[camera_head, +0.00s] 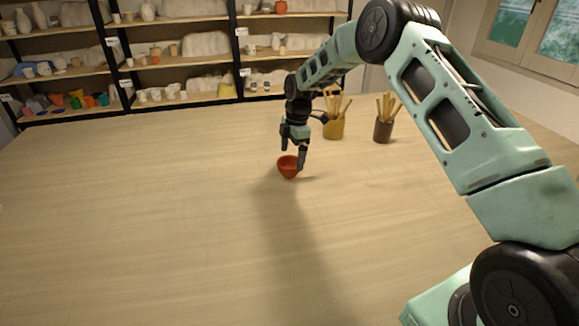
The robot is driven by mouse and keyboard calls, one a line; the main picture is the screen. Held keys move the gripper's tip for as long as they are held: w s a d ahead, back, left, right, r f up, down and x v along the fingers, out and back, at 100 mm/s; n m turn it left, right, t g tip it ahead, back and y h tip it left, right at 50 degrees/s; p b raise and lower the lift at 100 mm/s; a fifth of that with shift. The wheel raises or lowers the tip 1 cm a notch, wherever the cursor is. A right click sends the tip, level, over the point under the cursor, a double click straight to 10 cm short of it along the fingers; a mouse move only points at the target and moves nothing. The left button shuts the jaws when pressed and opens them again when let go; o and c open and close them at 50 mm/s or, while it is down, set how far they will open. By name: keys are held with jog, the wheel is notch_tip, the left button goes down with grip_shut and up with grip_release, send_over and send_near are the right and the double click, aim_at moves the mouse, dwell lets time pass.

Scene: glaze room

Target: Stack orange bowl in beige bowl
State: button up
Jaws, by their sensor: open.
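An orange-red bowl (288,168) stands upright on the wooden table, a little behind the middle. My gripper (293,154) points down right at this bowl. Its jaws are open, with one finger in front of the bowl's right side and the other near its rear left rim. I cannot tell whether the fingers touch the bowl. No beige bowl can be made out separately; the lower part of the orange bowl is small in view, and I cannot tell whether anything lies under it.
A yellow pot (334,128) and a dark brown pot (383,131), both holding wooden tools, stand behind and right of the bowl. Shelves (180,54) with pottery line the back wall. The wide table (130,220) is clear at the front and left.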

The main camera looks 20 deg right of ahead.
aim_at(289, 162)
jog(key=shift+w+a+f+p, duration=0.15)
jog(key=shift+f+p, duration=0.35)
jog(key=shift+f, duration=0.6)
jog(key=shift+a+f+p, duration=0.25)
jog(key=shift+f+p, duration=0.2)
jog(key=shift+f, duration=0.6)
jog(key=c, duration=1.2)
jog(key=shift+r, duration=0.15)
